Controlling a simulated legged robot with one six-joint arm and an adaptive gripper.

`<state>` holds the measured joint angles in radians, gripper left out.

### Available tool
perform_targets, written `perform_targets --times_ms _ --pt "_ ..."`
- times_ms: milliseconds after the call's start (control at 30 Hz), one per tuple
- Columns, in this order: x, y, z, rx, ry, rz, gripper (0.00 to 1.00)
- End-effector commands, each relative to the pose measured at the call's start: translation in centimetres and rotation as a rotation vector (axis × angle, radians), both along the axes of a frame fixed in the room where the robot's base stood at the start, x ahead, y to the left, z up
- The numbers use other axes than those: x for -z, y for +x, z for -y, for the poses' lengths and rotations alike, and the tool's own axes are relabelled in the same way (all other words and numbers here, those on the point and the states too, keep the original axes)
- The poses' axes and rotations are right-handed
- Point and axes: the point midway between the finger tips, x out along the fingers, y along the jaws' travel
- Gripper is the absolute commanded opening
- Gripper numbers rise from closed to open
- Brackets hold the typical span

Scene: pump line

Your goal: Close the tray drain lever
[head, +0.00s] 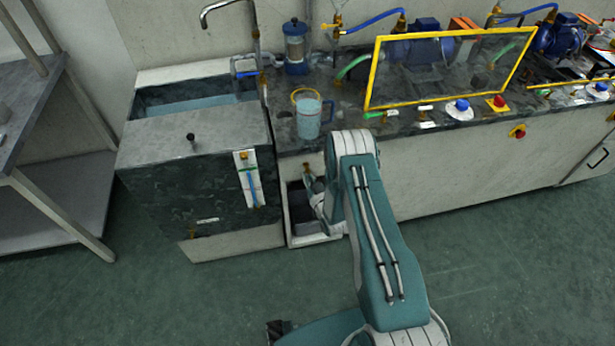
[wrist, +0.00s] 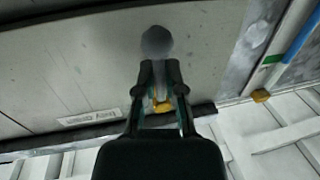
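The tray drain lever shows in the wrist view as a blurred grey round knob (wrist: 157,40) just past my fingertips, with brass-yellow fitting (wrist: 162,104) visible lower down between the fingers. My gripper (wrist: 160,72) has its fingers drawn close together at the knob's lower edge, with a narrow gap that appears filled by the lever. Where the fingers touch it is partly hidden. In the head view, my gripper (head: 313,190) is low at the cabinet front, beside a brass fitting (head: 307,169), and largely covered by my arm.
A white label (wrist: 90,117) is on the panel in the wrist view. A sink unit (head: 200,185) stands left of my gripper. The counter above holds a clear jug (head: 308,117) and a yellow-framed screen (head: 440,70). The green floor (head: 520,270) at right is clear.

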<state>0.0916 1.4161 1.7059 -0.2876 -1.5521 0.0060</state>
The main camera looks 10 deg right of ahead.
Motion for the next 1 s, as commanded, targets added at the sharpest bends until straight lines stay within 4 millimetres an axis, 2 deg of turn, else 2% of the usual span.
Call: perform_targets --times_ms 467,1000 --pt "-0.1 0.1 0.2 0.0 -0.076 0.0 0.0" --pt "-0.5 0.1 1.4 -0.003 -0.533 0.002 0.0"
